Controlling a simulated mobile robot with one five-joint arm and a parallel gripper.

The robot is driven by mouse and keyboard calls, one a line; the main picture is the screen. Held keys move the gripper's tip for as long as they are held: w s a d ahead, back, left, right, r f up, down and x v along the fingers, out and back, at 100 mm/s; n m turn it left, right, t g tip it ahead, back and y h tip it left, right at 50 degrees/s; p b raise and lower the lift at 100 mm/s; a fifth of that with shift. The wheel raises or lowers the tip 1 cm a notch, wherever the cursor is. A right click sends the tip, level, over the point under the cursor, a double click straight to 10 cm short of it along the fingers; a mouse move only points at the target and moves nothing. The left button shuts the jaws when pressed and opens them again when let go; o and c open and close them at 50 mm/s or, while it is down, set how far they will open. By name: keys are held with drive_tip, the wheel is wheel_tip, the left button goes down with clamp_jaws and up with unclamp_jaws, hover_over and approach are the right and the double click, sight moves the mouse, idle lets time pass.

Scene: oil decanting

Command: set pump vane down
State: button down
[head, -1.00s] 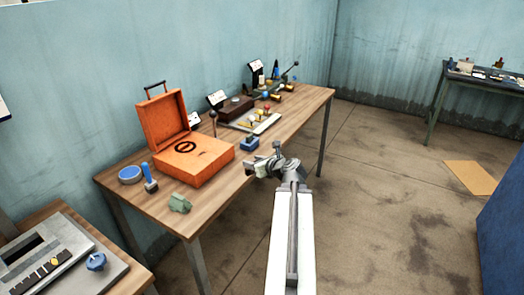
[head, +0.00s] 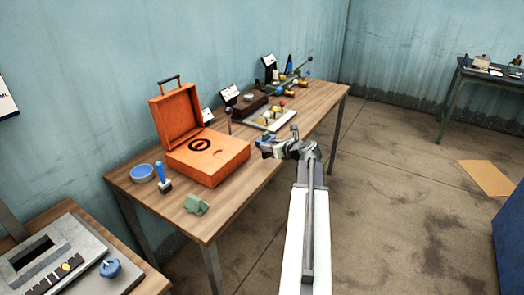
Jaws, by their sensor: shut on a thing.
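My gripper (head: 268,148) is at the end of my arm, over the front edge of the long wooden table (head: 232,216). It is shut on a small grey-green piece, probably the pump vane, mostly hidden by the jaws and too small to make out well. I cannot tell how high it is above the tabletop. A blue block just behind the gripper is partly covered by it.
A green block (head: 196,204), a blue-handled tool (head: 161,176) and a blue round dish (head: 143,173) lie at the table's near left. A tray (head: 268,122) with coloured knobs lies behind the gripper. Bare wood shows between the case and the front edge.

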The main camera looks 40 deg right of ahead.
drive_tip(key=shift+w+d, duration=0.1)
drive_tip(key=shift+w, duration=0.05)
drive_tip(key=shift+w+d, duration=0.4)
drive_tip(key=shift+d, duration=0.05)
wheel_tip(320, 180, down, 4)
drive_tip(key=b, duration=0.4)
drive_tip(key=shift+s, duration=0.1)
drive_tip(key=shift+w+a+r, duration=0.2)
drive_tip(key=c, duration=1.3)
unclamp_jaws()
drive_tip(key=shift+f, duration=0.2)
drive_tip(key=o, duration=0.4)
drive_tip(key=shift+o, duration=0.2)
